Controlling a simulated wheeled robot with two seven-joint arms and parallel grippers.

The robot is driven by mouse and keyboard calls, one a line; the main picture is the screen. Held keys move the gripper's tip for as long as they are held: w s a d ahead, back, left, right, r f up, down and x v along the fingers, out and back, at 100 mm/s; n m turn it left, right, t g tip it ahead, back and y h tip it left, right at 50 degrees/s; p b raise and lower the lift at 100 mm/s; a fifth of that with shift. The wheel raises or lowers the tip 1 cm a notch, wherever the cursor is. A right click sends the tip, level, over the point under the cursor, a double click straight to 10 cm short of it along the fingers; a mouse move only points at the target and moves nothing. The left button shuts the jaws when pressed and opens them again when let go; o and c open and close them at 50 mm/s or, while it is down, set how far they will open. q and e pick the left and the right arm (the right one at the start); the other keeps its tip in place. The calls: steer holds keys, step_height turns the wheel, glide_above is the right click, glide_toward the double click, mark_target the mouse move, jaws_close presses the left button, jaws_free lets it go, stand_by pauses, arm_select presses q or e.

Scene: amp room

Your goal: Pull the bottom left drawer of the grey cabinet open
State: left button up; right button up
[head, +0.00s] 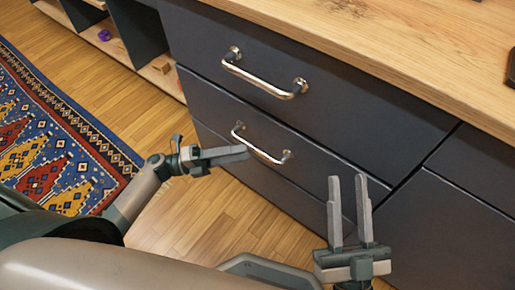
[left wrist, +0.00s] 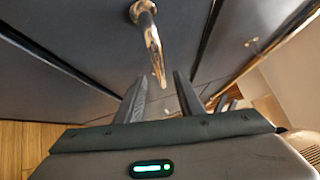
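The grey cabinet (head: 330,125) has dark drawer fronts under a wooden top. On its left side, an upper drawer has a metal bar handle (head: 265,80), and the drawer below it has another bar handle (head: 262,150). A further plain front strip lies below that; I see no handle on it. My left gripper (head: 245,153) is open beside the lower handle, fingers pointing towards it. In the left wrist view, a handle (left wrist: 152,40) lies ahead of the parted fingers (left wrist: 160,78); contact is not clear. My right gripper (head: 347,180) is open and empty before the cabinet.
An open shelf (head: 125,45) with small items stands left of the cabinet. A patterned rug (head: 60,140) lies on the wooden floor (head: 200,215) at the left. More cabinet fronts (head: 440,235) continue to the right, close to my right gripper.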

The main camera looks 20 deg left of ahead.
mark_target(257, 148)
arm_select(q)
steer(key=shift+x, duration=3)
steer(key=shift+c, duration=0.7)
jaws_close()
